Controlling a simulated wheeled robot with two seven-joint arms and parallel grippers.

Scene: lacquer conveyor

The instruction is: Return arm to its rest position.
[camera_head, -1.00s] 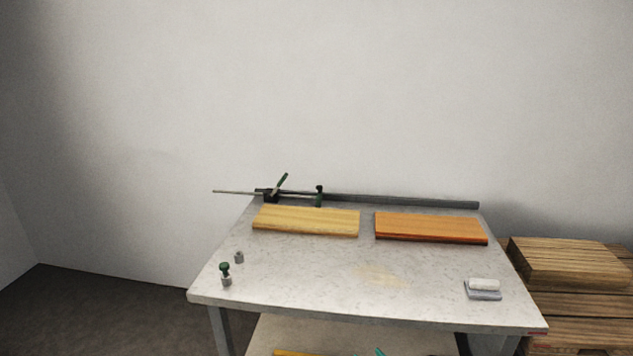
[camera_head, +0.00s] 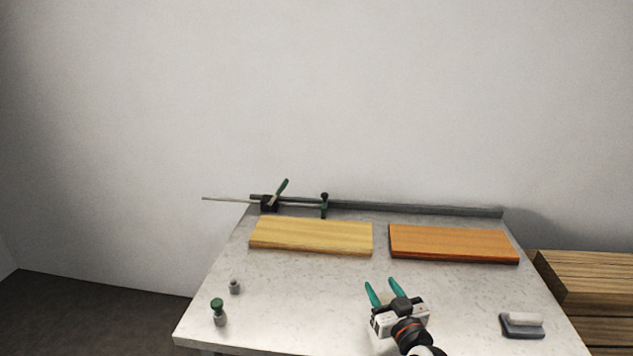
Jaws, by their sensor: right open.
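My right gripper (camera_head: 384,289) reaches in from the bottom edge over the front middle of the table (camera_head: 290,290). Its two teal fingers are apart with nothing between them. It is in front of the boards and touches neither, as far as I can see. My left gripper is out of view.
A pale yellow board (camera_head: 311,236) and an orange board (camera_head: 453,243) lie at the back. A clamp (camera_head: 268,203) rests behind them. A green-topped bottle (camera_head: 218,312) and small grey piece (camera_head: 234,287) stand at left. A pad (camera_head: 522,326) lies at right; stacked wood (camera_head: 590,278) stands beyond.

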